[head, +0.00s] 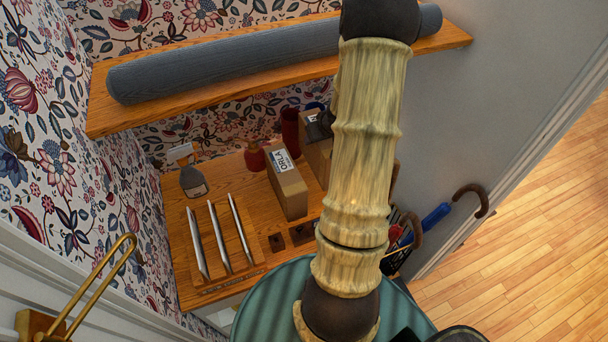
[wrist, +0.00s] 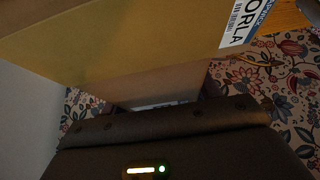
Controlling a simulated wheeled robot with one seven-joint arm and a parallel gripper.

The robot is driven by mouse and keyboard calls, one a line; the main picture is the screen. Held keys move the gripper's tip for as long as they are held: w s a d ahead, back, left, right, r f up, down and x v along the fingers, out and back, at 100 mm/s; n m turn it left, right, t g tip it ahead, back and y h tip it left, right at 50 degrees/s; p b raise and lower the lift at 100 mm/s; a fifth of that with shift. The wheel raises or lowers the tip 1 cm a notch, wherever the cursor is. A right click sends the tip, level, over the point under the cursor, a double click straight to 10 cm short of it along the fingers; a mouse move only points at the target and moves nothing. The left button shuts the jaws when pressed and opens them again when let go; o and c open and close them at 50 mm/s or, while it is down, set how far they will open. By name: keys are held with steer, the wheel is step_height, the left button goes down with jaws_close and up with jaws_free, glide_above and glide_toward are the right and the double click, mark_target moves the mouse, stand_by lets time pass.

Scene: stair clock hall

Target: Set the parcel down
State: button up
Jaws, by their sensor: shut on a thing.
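The parcel (head: 318,158) is a brown box with a white label, partly hidden behind my arm. My gripper (head: 322,124) is at its top right, mostly hidden by my arm, and shut on it. In the wrist view the brown parcel (wrist: 165,85) lies close against the dark gripper body. The fingertips are not clear there. I cannot tell whether the parcel's underside touches the wooden shelf (head: 232,178).
A box labelled ORLA (head: 290,192) stands just left of the parcel. A red bottle (head: 254,157), a dark tagged item (head: 193,181) and a slotted rack (head: 222,245) share the shelf. A grey roll (head: 220,65) lies on the upper shelf (head: 110,117). Umbrellas (head: 437,214) stand right.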

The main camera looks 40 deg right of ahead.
step_height(320, 180, down, 5)
steer(key=shift+r+b, duration=0.1)
steer(key=shift+b, duration=0.65)
steer(key=shift+f, duration=0.45)
steer(key=shift+f, duration=2)
steer(key=o, duration=1.7)
steer(key=shift+o, duration=0.2)
